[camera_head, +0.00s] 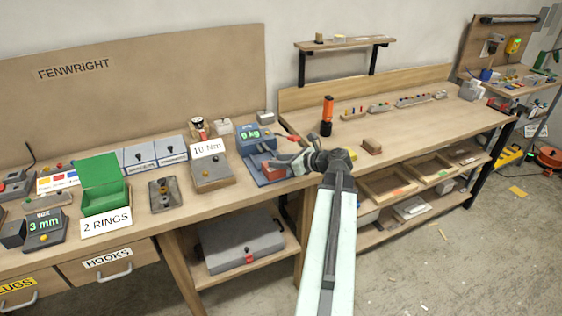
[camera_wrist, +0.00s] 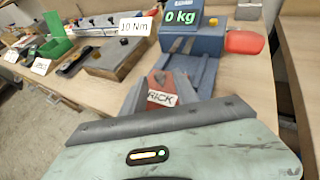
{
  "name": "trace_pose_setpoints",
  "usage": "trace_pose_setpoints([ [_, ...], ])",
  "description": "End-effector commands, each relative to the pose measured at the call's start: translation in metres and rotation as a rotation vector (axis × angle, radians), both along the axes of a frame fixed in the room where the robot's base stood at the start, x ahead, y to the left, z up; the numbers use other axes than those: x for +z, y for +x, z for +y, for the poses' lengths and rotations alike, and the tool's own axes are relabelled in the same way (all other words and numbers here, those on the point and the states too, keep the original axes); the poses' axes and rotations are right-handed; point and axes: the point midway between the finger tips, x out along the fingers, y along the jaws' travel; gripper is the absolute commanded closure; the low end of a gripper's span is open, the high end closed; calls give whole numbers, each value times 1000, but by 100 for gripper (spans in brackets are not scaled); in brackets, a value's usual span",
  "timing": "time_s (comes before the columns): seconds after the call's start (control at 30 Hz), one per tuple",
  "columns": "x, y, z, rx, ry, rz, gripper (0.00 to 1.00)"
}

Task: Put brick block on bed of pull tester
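The brick block (camera_wrist: 163,80) is red with a white label reading "RICK", its start cut off. In the wrist view it is low in the middle, at the near end of the pull tester's bed, its lower part hidden by my gripper. The pull tester (camera_head: 257,139) is blue with a green "0 kg" display, which also shows in the wrist view (camera_wrist: 180,17). In the head view a red patch (camera_head: 272,171) shows over its bed. My gripper (camera_head: 286,159) is right at the bed beside the red patch. Whether its fingers press on the block is unclear.
Left of the tester is a grey box (camera_head: 212,174) with a "10 Nm" sign. A green open bin (camera_head: 103,187) stands farther left. An orange-and-black torch (camera_head: 327,116) and a small brown block (camera_head: 371,146) are on the right bench, which has much free top.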

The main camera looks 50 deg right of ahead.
Motion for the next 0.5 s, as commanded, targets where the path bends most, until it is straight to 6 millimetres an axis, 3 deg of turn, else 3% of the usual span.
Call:
trace_pose_setpoints([
  [0.27, 7, -8, -1, -1, 0, 0, 64],
  [0.5, 32, -61, -8, -3, 0, 0, 64],
])
